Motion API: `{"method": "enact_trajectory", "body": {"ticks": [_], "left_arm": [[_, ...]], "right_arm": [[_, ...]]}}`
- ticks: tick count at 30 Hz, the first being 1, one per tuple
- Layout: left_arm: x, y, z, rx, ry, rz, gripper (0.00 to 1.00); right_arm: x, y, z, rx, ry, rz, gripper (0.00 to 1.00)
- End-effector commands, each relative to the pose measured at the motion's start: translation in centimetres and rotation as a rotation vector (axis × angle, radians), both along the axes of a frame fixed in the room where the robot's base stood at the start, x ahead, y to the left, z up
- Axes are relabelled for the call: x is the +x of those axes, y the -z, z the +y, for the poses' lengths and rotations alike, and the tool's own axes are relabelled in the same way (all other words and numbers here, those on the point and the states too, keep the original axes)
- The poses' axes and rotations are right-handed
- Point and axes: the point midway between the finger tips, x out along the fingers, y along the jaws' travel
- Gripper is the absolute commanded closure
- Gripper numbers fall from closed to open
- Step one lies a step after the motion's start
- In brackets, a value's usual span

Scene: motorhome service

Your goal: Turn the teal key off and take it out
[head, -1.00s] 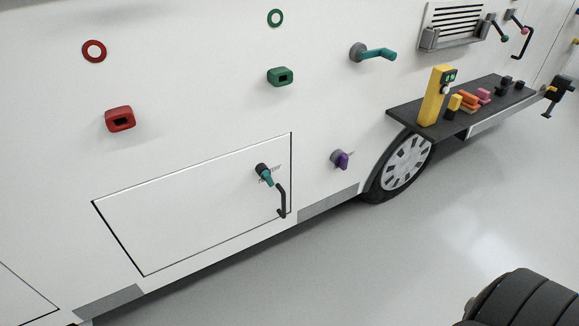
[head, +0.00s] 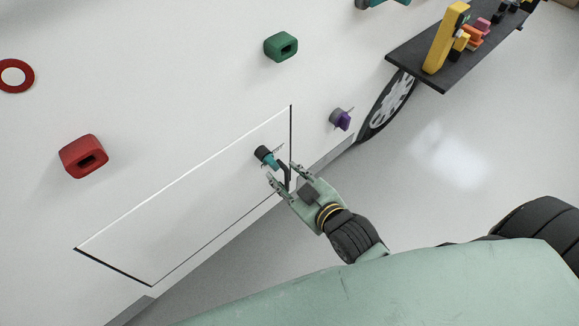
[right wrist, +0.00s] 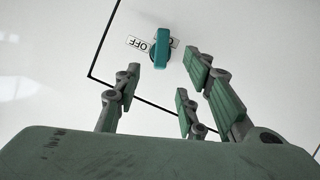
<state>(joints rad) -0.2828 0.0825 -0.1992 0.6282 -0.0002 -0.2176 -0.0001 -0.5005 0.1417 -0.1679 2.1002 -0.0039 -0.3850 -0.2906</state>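The teal key (head: 270,160) sits in a dark round lock on the white hatch (head: 205,190) in the motorhome wall. In the right wrist view the teal key (right wrist: 162,50) stands upright between two labels. The left label (right wrist: 145,45) reads OFF upside down; the right one is partly hidden behind the key. My right gripper (head: 283,173) is open, its fingers pointing at the key. In the right wrist view the open fingers (right wrist: 160,74) are spread to both sides below the key, apart from it, with nothing between them. My left gripper is not in view.
A purple key (head: 341,119) is to the right. Red (head: 84,156) and green (head: 281,46) sockets protrude from the wall. A dark shelf (head: 408,62) stands out above the wheel.

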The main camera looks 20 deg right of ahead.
Motion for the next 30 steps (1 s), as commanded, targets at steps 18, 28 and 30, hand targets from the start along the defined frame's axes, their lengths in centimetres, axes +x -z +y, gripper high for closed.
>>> {"method": "enact_trajectory", "body": {"ticks": [18,28,30], "left_arm": [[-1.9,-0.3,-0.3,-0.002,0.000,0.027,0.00],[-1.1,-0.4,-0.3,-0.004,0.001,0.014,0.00],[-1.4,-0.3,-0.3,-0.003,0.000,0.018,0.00]], "right_arm": [[6.6,2.7,1.4,0.002,0.000,0.001,0.62],[6.7,2.7,1.4,0.002,0.000,0.001,0.68],[6.7,2.8,1.4,0.002,0.000,0.001,0.74]]}}
